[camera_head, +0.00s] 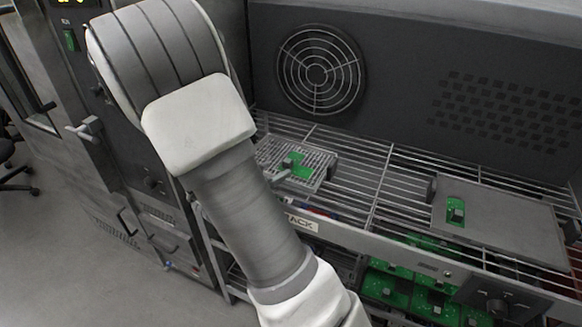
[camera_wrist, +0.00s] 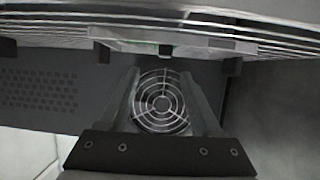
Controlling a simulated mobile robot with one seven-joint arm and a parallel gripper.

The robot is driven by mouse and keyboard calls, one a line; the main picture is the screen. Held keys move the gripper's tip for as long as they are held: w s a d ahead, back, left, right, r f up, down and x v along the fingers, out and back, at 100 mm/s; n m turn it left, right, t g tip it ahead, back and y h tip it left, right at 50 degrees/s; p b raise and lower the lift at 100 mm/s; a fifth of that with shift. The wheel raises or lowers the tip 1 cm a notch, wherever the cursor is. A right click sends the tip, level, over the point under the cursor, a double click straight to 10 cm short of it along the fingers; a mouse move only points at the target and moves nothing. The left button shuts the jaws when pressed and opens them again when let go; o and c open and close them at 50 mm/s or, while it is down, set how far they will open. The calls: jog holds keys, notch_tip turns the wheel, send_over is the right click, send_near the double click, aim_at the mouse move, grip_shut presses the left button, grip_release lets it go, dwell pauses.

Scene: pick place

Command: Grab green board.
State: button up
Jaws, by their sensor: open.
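A small green board (camera_head: 296,159) sits on a perforated grey tray on the wire rack, just right of my arm in the head view. Another green board (camera_head: 455,211) with a dark component lies on a flat grey plate at the right. More green boards (camera_head: 398,290) lie on the level below the rack. My gripper (camera_wrist: 160,82) is open in the wrist view, with nothing visible between its two fingers. A faintly green-tinted strip (camera_wrist: 150,47) shows at the rack edge beyond the fingers; I cannot tell what it is. In the head view my arm hides most of the gripper.
The wire rack (camera_head: 385,185) spans the chamber; its middle is bare. A round fan grille (camera_head: 319,70) is on the back wall and also shows in the wrist view (camera_wrist: 161,102). The grey plate (camera_head: 510,222) takes up the right. A cabinet with handles (camera_head: 88,128) stands at the left.

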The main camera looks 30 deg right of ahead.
aim_at(286, 162)
jog(key=x, duration=0.4)
jog(key=shift+w+d+f, duration=0.1)
jog(key=shift+w+d, duration=0.05)
jog(key=shift+w+a+b+x, duration=0.15)
jog(key=shift+b+x, duration=0.1)
jog(key=shift+x, duration=1.05)
jog(key=shift+w+a+b+x, duration=0.15)
jog(key=shift+b+x, duration=0.1)
jog(key=shift+x, duration=1.05)
jog(key=shift+f, duration=0.1)
grip_shut()
